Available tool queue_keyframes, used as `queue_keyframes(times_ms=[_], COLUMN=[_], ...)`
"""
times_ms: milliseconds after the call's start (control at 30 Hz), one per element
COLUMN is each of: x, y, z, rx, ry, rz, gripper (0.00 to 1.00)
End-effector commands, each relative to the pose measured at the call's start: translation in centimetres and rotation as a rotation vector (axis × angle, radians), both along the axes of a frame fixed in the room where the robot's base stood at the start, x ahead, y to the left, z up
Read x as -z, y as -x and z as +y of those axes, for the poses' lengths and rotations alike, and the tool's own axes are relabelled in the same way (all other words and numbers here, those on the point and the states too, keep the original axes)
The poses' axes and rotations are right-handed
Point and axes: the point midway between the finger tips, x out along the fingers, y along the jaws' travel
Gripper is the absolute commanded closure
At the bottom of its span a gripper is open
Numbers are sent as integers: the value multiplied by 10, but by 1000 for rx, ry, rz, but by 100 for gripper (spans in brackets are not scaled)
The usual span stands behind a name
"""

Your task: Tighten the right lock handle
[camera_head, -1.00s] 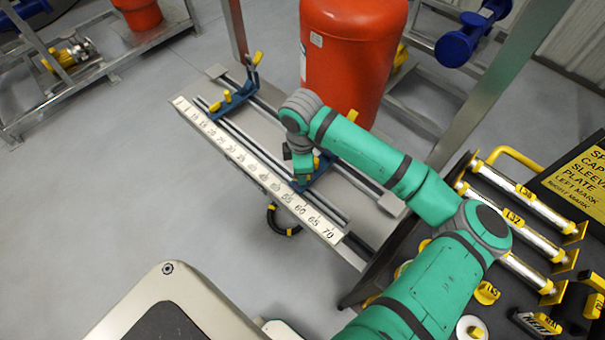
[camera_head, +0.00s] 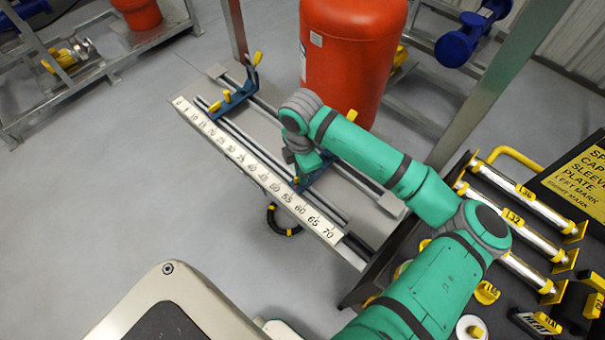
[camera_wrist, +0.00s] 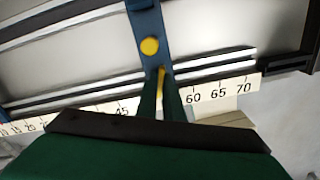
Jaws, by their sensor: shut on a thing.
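The right blue carriage (camera_head: 322,174) sits across the rails of the measuring bench, mostly hidden behind my wrist in the head view. In the wrist view, the blue carriage (camera_wrist: 146,22) runs up from between my fingertips and carries a round yellow knob (camera_wrist: 149,46). The thin yellow right lock handle (camera_wrist: 161,74) shows at the fingertips of my gripper (camera_wrist: 161,92). The two green fingers are close together and shut on it. The fingers hide its lower part. In the head view my gripper (camera_head: 302,180) is at the near side of the carriage, by the scale.
A white number scale (camera_head: 255,165) runs along the bench's near edge. A left blue carriage (camera_head: 234,97) with yellow parts stands farther along the rails. A red tank (camera_head: 350,55) stands behind the bench. A dark cart with labelled silver cylinders (camera_head: 525,200) is at the right.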

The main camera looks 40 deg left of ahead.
Motion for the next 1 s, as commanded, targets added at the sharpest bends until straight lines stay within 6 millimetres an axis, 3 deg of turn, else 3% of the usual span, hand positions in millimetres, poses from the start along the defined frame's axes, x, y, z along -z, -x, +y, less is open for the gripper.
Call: queue_keyframes(times_ms=[167, 433, 900, 933, 1000], x=[-1, -1, -1, -1, -1], y=[-2, -2, -1, -1, -1], z=[0, 0, -1, -1, -1], rx=[-30, -265, -364, -360, -359], ry=[-2, -1, -2, -2, -2], rz=[-5, -5, 0, -1, -1], gripper=[100, 100, 100, 86, 74])
